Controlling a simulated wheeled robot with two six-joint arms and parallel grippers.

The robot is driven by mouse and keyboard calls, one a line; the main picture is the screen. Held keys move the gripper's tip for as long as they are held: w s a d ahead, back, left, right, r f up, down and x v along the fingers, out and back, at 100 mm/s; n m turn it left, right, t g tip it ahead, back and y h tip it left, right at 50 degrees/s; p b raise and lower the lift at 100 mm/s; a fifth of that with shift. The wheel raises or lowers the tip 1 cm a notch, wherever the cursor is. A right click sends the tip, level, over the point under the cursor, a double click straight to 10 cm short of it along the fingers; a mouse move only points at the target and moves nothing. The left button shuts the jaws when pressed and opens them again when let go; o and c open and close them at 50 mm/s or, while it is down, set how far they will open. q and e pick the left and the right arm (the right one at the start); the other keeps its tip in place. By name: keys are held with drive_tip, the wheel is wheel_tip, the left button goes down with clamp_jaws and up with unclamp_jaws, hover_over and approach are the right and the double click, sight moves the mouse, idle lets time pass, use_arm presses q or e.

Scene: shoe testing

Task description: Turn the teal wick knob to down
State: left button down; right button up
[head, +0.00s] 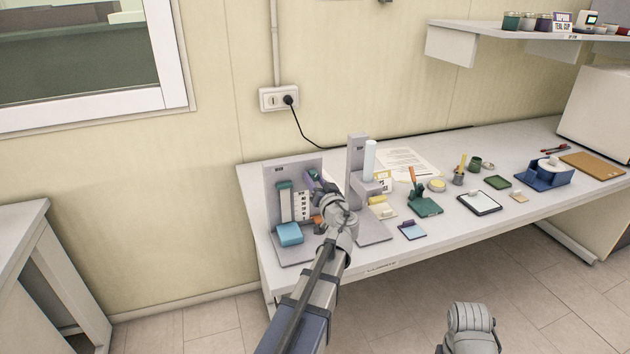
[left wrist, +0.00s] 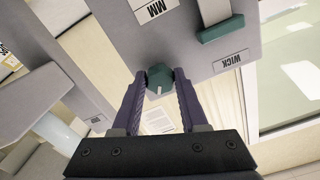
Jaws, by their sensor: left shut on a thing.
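The teal wick knob (left wrist: 157,76) sits between the two purple fingers of my left gripper (left wrist: 160,84) in the left wrist view. The fingers are shut on it from both sides. A small pale mark shows on the knob. A WICK label (left wrist: 231,62) and a teal bar (left wrist: 218,28) are on the panel. My right gripper is out of view.
A light blue block (head: 289,234) stands on the wick stand's base. Another grey stand (head: 356,160) with a white cylinder (head: 370,158) is close to the right of my left arm. Several small items are spread along the white table (head: 432,262).

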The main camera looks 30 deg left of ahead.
use_arm(q)
drive_tip(key=m, duration=0.4)
drive_tip(key=shift+m, duration=0.3)
drive_tip(key=m, duration=0.4)
drive_tip(key=shift+m, duration=0.3)
drive_tip(key=m, duration=0.4)
drive_tip(key=shift+r+m, duration=0.1)
drive_tip(key=shift+m, duration=0.2)
drive_tip(key=m, duration=0.9)
drive_tip(key=shift+m, duration=2.7)
drive_tip(key=shift+c, duration=2.2)
unclamp_jaws()
drive_tip(key=shift+r, duration=0.1)
